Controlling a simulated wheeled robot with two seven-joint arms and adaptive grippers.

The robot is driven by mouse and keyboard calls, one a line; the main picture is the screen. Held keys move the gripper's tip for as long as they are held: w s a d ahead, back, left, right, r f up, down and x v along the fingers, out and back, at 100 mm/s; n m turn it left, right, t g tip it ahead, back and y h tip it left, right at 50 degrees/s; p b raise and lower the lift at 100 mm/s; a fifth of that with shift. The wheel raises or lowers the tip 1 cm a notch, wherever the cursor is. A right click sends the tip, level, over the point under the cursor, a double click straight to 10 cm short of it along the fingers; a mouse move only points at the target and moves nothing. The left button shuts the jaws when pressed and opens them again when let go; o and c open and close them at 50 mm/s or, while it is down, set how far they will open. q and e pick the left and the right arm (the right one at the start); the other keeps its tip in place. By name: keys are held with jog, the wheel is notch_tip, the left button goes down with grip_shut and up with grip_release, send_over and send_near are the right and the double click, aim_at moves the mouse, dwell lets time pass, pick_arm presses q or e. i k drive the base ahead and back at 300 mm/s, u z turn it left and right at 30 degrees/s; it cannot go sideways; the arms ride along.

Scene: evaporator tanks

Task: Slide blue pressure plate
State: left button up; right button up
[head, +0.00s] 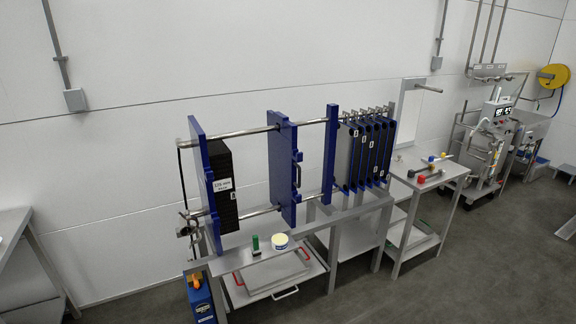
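A tall blue plate (282,172) with a dark handle on its right side hangs upright on two horizontal steel rails (240,135), around the middle of the frame; it looks like the pressure plate. To its left, a pack of black plates (222,205) with a white label stands against a blue end plate (196,150). There is a gap between the black pack and the middle blue plate. Another blue upright plate (330,150) stands to the right, also apart from it. Neither of my grippers is in view.
Several dark blue-edged plates (365,152) hang at the rack's right end. A green-topped item (255,244) and a white tub (281,242) stand on the ledge below the rails. A side table (425,180) holds small items. Grey floor (400,290) lies open in front.

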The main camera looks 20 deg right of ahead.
aim_at(283, 155)
jog(key=i, duration=0.8)
jog(key=z, duration=2.7)
jog(key=i, duration=1.95)
jog(key=u, duration=1.9)
